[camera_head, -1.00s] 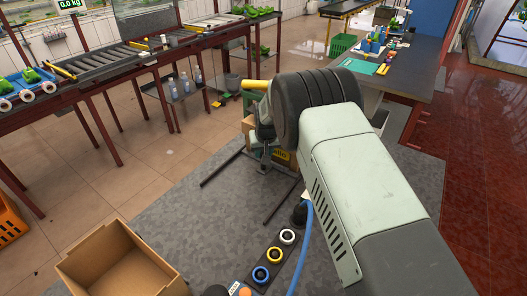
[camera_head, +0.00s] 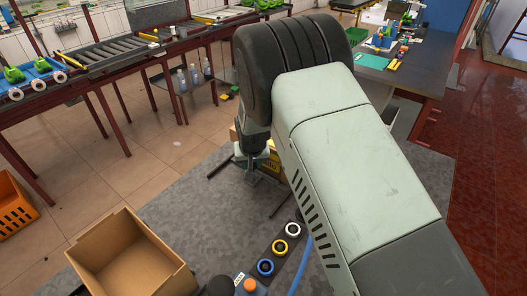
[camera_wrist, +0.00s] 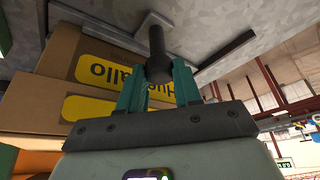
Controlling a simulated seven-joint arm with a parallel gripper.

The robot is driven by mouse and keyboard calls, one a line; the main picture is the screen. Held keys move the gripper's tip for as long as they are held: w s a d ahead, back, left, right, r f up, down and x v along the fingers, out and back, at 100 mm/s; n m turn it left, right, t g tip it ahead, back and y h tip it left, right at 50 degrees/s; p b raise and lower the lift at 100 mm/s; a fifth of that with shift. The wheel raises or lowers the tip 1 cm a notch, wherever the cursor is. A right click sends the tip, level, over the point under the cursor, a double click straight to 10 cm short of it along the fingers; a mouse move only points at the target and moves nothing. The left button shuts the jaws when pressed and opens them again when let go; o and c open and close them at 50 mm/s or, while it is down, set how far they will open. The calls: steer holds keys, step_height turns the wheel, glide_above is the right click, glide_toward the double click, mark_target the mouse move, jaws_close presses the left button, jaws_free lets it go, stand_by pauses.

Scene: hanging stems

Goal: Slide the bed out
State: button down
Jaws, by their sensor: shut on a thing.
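In the wrist view my gripper (camera_wrist: 158,78) has its two teal fingers shut on a black cylindrical handle (camera_wrist: 157,45). The handle stands by grey metal bars (camera_wrist: 225,55), which seem to be part of the bed; how they join is not clear. In the head view my gripper (camera_head: 252,172) is low near the floor, small and partly covered by my arm. Dark rails (camera_head: 279,204) lie beside it on the grey mat. Most of the bed is hidden behind my arm.
Cardboard boxes with yellow labels (camera_wrist: 95,65) stand close beside my gripper. A roller bench (camera_head: 105,52) is at left. Grey mat between is clear.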

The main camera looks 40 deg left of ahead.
steer(key=s, duration=1)
steer(key=shift+s, duration=0.55)
steer(key=c, duration=1.1)
jaws_free()
steer(key=v, duration=1)
steer(key=shift+d+r, duration=0.15)
steer(key=shift+r, duration=0.25)
